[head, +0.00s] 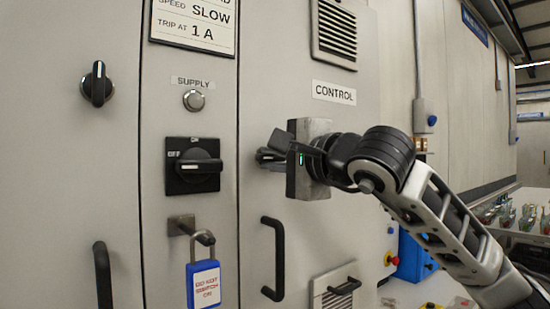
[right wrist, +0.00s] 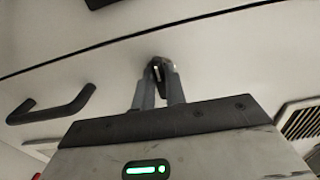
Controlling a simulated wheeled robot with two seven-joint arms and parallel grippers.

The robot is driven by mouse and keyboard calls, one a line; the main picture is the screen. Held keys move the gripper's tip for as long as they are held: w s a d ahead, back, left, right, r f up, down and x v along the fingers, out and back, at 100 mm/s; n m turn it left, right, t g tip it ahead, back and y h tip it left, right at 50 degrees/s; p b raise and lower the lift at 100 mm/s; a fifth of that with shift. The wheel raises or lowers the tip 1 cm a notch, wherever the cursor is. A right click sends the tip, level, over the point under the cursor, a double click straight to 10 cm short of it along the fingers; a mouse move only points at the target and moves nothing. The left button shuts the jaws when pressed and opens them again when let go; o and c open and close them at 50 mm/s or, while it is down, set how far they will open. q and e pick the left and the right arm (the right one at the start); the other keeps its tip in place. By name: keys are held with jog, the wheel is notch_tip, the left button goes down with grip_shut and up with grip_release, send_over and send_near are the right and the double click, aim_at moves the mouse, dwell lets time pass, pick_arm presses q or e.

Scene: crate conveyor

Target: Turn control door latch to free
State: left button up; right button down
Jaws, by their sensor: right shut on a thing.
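The control door (head: 340,215) is the grey panel with the CONTROL label (head: 334,92). My right gripper (head: 268,156) is at this door's left edge, below and left of the label. Its fingers are shut on the control door latch, a small dark part that also shows between the fingertips in the right wrist view (right wrist: 157,68). In the head view the gripper hides most of the latch, so I cannot tell its exact angle. The door looks closed against the panel beside it. My left gripper is not in view.
A black door handle (head: 279,260) is below my right gripper. To the left are a rotary switch (head: 193,166), a blue padlock tag (head: 204,284) on a hasp, and a black knob (head: 97,84). A table with bottles (head: 515,220) stands far right.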

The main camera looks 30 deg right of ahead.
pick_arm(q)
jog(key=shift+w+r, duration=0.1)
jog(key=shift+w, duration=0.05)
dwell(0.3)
pick_arm(e)
jog(key=c, duration=1.4)
grip_release()
jog(key=shift+c, duration=0.2)
jog(key=shift+s, duration=0.35)
pick_arm(q)
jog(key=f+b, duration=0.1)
jog(key=b, duration=0.2)
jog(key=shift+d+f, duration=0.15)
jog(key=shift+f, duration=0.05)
pick_arm(e)
jog(key=s+d, duration=0.1)
jog(key=s, duration=1.4)
jog(key=shift+s, duration=0.15)
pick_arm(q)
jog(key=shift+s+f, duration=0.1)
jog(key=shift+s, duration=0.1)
pick_arm(e)
jog(key=shift+d, duration=0.1)
